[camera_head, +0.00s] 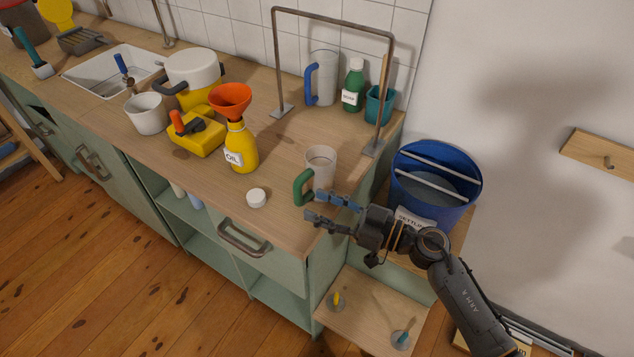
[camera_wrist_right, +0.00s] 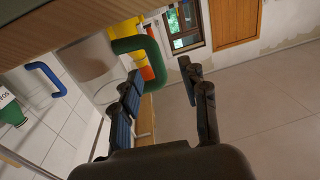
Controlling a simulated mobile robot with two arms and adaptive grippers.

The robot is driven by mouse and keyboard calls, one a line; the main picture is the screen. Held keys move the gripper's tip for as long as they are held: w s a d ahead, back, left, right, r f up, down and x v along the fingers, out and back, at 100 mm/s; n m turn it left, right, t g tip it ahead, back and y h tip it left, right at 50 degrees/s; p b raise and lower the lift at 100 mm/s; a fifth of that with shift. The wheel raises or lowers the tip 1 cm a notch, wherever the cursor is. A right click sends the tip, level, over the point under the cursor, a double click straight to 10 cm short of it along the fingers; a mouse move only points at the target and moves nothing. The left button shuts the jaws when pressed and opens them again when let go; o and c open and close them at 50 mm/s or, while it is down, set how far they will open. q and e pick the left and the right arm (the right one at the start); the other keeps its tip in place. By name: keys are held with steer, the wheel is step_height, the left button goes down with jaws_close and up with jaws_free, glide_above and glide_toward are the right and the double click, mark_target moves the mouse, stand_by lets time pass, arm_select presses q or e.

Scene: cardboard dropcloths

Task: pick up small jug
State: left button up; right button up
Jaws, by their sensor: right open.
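The small jug (camera_head: 321,165) is pale with a green handle and stands upright near the counter's front right corner. Its handle (camera_head: 301,187) points toward the front left. In the right wrist view the jug body (camera_wrist_right: 88,62) and the green handle (camera_wrist_right: 140,45) show at upper left. My right gripper (camera_head: 314,206) is open and empty at the counter's edge, with its fingers just in front of the jug and close to the handle. In the wrist view the handle is beyond the fingertips (camera_wrist_right: 160,75); I cannot tell whether they touch. My left gripper is not in view.
A taller jug with a blue handle (camera_head: 322,80), a green bottle (camera_head: 354,88) and a metal frame (camera_head: 335,20) stand behind. A yellow oil bottle (camera_head: 242,150) with funnel and a white cap (camera_head: 256,198) are left. A blue bucket (camera_head: 412,165) stands right of the counter.

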mark_target(298, 193)
steer(key=x, duration=0.6)
steer(key=shift+w+r+p, duration=0.35)
steer(key=shift+d, duration=0.1)
steer(key=shift+c, duration=0.5)
jaws_close()
steer(key=shift+r, duration=0.1)
